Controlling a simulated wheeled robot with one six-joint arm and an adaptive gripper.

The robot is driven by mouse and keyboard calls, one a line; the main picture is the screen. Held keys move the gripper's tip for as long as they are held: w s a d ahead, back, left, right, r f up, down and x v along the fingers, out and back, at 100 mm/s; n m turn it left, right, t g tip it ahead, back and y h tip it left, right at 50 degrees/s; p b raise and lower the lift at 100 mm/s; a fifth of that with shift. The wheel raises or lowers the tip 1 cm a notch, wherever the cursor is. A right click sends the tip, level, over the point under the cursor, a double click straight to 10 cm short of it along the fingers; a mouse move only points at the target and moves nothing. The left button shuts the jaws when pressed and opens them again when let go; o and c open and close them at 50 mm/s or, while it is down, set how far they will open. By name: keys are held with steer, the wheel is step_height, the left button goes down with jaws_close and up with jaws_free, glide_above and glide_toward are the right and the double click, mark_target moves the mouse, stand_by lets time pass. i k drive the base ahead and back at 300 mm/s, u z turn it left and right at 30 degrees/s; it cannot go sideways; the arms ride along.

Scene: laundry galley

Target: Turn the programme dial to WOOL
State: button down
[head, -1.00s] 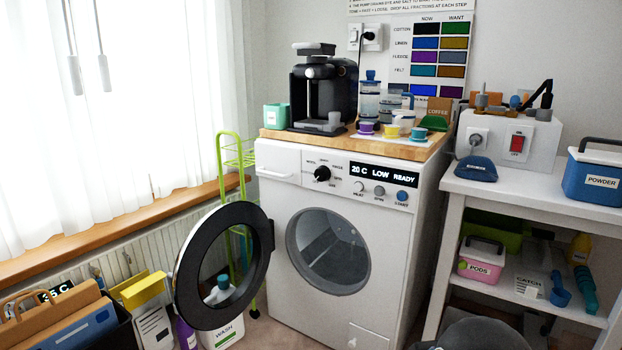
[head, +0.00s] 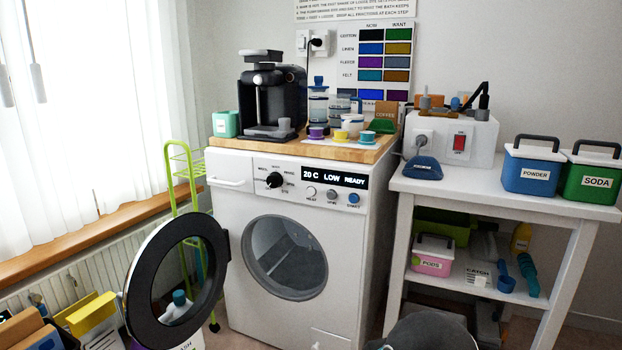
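The black programme dial (head: 274,180) sits on the left part of the front panel of the white washing machine (head: 233,283). Small labels ring the dial; they are too small to read surely, and I cannot tell which one it points to. The display (head: 334,178) right of the dial reads 20 C LOW READY. Three buttons sit below the display, the rightmost one blue (head: 354,198). My gripper is not in view, and nothing touches the dial.
The round door (head: 139,272) stands wide open to the left, in front of the green rack (head: 188,160). A wooden top (head: 230,144) carries a coffee machine (head: 270,95) and several jars. A white table (head: 440,186) stands right. A dark rounded shape (head: 430,333) is at the bottom edge.

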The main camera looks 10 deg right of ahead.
mark_target(275, 180)
steer(key=u, duration=0.5)
steer(key=k, duration=1.2)
steer(key=u, duration=0.6)
steer(key=i, duration=0.9)
steer(key=z, duration=0.95)
steer(key=i, duration=0.75)
steer(key=z, duration=0.7)
